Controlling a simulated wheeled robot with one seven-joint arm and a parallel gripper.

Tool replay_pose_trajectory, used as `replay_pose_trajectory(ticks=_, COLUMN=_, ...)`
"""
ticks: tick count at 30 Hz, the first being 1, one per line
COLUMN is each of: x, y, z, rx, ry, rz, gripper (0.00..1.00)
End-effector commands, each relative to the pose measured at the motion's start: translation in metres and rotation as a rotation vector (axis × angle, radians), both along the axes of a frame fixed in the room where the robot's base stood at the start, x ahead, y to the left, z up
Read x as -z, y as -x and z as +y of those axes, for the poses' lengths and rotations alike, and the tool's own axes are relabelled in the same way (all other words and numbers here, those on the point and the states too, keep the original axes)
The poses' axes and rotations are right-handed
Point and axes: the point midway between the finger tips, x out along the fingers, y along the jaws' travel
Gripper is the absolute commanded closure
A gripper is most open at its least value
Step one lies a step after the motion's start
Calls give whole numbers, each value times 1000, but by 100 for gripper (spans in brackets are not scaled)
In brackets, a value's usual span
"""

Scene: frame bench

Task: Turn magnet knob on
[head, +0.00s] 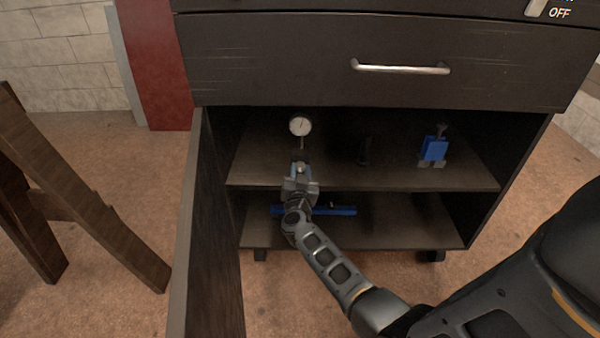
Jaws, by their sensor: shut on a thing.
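A round white-faced dial gauge (300,126) stands on the upper shelf inside the open cabinet, left of centre, with a thin stem below it. My gripper (299,170) reaches into the cabinet at the shelf's front, directly below the dial. It is shut on a small part there, which looks to be the magnet knob on the gauge's base. The knob and most of the base are hidden by the fingers, so I cannot tell which way the knob points.
A blue clamp-like tool (433,150) stands on the upper shelf (400,180) at right, with a dark object (366,150) left of it. A blue bar (335,210) lies on the lower shelf. The open door (207,240) stands left of my arm. A closed drawer (300,65) is above.

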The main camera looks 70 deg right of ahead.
Motion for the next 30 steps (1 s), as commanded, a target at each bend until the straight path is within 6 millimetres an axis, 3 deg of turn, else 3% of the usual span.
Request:
replay_pose_trajectory(ticks=4, x=0, y=0, z=0, rx=0, ry=0, rz=0, gripper=97)
replay_pose_trajectory(ticks=23, x=1, y=1, z=0, rx=0, ry=-52, rz=-122, gripper=97)
replay_pose_trajectory(ticks=24, x=1, y=1, z=0, rx=0, ry=-52, rz=-122, gripper=64)
replay_pose_trajectory(ticks=30, x=0, y=0, z=0, rx=0, ry=-52, rz=-122, gripper=45)
